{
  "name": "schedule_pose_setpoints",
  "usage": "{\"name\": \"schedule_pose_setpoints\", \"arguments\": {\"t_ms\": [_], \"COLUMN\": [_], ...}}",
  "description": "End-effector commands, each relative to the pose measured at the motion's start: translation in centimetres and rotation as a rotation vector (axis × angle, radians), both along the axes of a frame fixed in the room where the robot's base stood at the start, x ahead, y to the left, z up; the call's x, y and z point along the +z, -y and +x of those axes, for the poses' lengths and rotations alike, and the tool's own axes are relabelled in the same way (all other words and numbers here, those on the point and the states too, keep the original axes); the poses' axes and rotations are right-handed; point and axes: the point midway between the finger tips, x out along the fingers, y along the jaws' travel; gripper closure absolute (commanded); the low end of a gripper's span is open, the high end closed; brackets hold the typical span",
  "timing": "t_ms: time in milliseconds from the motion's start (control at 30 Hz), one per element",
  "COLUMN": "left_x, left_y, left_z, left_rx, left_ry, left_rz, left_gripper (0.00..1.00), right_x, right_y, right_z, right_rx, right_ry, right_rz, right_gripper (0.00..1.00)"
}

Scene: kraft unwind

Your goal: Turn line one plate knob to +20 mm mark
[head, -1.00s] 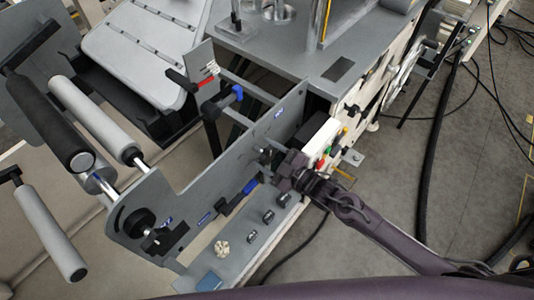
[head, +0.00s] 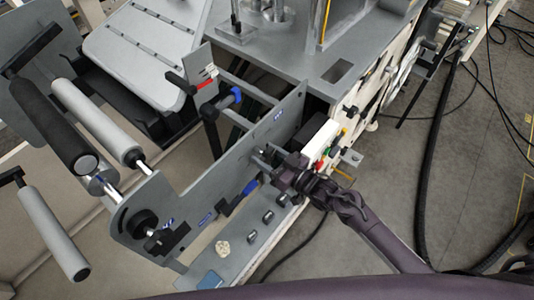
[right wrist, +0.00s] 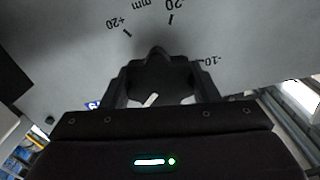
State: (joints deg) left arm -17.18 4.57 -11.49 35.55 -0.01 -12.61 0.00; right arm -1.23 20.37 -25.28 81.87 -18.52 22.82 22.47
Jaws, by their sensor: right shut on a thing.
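My right gripper (head: 277,173) reaches the grey side plate (head: 215,185) from the right in the head view. In the right wrist view, its jaws (right wrist: 160,85) are shut around a dark knob (right wrist: 155,62) in front of the plate face. The fingers and shadow hide much of the knob. A short white line (right wrist: 151,100) shows between the jaws. The plate has a printed scale: a "+20" mark (right wrist: 127,32) at upper left, a tick under "20" (right wrist: 171,19) at the top and a "-10" mark (right wrist: 211,61) at right. My left gripper is not in view.
A ledge (head: 240,232) with small black parts and a pale cluster (head: 222,248) runs below the plate. Rollers (head: 95,118) stand at left. A blue-handled lever (head: 236,95) sits above. Buttons (head: 338,140) are close right of my gripper. Floor at right has cables.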

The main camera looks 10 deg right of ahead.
Motion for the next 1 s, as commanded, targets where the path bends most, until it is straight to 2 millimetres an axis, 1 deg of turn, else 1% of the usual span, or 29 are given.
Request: {"name": "schedule_pose_setpoints", "arguments": {"t_ms": [1000], "left_x": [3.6], "left_y": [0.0], "left_z": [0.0], "left_rx": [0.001], "left_ry": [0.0], "left_rz": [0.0], "left_gripper": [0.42], "right_x": [0.1], "right_y": [0.1], "right_z": [0.1], "right_rx": [-0.001], "right_ry": [-0.683], "right_rz": [0.684], "right_gripper": [0.68]}}
